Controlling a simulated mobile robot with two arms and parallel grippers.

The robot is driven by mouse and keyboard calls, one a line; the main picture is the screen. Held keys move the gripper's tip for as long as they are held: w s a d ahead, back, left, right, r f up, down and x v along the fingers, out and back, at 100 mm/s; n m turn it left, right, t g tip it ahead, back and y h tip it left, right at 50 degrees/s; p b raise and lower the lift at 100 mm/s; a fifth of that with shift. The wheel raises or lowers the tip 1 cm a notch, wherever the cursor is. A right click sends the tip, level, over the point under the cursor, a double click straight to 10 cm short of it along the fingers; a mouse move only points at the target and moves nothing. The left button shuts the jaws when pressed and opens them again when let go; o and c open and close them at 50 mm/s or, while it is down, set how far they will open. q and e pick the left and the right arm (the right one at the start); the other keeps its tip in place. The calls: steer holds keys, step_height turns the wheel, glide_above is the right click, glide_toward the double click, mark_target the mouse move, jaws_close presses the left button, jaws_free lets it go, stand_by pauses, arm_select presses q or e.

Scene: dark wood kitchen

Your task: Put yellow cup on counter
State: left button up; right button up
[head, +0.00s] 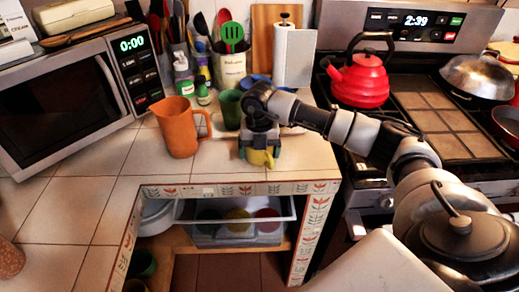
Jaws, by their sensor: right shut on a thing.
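A yellow cup (260,158) is at the front of the tiled counter (215,160), partly hidden under my right gripper. My right gripper (260,150) points down and is shut on the yellow cup. The cup is low over the counter tiles near the front edge; I cannot tell whether its base touches them. My right arm reaches in from the right side. My left gripper is not in view.
An orange pitcher (176,127) stands left of the gripper. A green cup (230,108) and a paper towel roll (294,57) are behind it. The stove with a red kettle (359,79) is right. An open drawer (240,232) sits below the counter.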

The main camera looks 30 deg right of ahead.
steer(key=o, duration=0.8)
step_height(320, 180, up, 12)
steer(key=shift+r+b, duration=0.1)
steer(key=shift+b, duration=0.45)
